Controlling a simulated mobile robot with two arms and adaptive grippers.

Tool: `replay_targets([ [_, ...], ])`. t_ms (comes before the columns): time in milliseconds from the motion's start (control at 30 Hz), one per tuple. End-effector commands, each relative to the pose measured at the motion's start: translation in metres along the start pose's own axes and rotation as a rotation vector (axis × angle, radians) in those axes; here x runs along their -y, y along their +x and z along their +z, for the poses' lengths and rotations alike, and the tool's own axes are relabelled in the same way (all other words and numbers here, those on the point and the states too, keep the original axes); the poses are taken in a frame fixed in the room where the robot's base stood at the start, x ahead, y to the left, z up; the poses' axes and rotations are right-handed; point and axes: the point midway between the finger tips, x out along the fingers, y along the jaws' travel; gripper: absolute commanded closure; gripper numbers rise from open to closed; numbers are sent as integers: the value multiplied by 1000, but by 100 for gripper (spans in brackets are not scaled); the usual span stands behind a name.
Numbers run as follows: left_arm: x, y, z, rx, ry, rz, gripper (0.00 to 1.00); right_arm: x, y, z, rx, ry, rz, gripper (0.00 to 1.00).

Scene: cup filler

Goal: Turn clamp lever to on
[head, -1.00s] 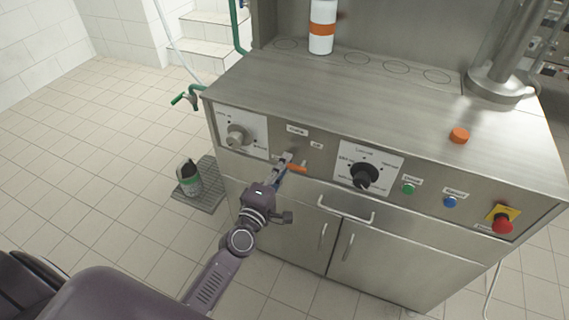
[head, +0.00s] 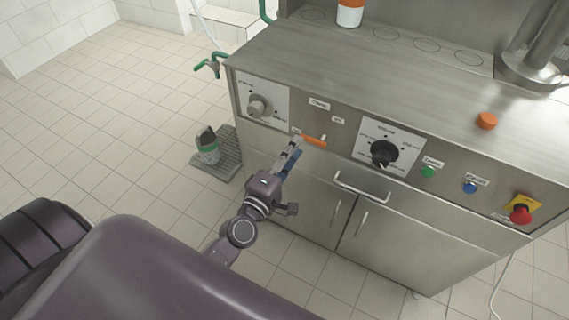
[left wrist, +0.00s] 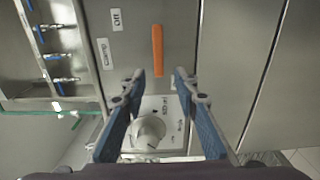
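The clamp lever (head: 313,141) is a short orange bar on the steel front panel, between the left dial and the middle dial. It lies nearly level in the head view, slightly lower at its right end. The left wrist view shows the orange lever (left wrist: 158,45) straight ahead. My left gripper (head: 296,146) is just left of the lever. In the left wrist view, my left gripper (left wrist: 158,82) is open, with the lever's near end in line with the gap; contact cannot be told. My right gripper is not in view.
The left dial (head: 259,106) and middle dial (head: 382,153) flank the lever. A cabinet handle (head: 362,188) sticks out below. Green (head: 428,171), blue (head: 470,187) and red (head: 521,213) buttons are farther right. A container (head: 208,149) stands on a floor grate. The tiled floor at left is open.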

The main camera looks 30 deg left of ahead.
Motion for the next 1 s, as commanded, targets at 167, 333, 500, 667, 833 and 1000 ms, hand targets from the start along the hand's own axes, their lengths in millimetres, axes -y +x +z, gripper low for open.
replay_targets([
  [167, 1, -36, 0, 3, 4, -4, 72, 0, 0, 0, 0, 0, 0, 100],
  [333, 1, -57, 0, 1, 2, -2, 72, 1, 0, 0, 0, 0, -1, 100],
  [500, 0, -64, 0, 1, 0, -1, 72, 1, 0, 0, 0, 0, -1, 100],
  [667, 0, -64, 0, 0, 0, 0, 72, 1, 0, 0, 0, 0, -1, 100],
  [833, 0, -64, 0, 0, 0, 0, 72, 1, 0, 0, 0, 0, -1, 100],
  [1000, 1, -64, 0, 1, 2, -2, 72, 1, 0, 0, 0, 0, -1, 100],
])
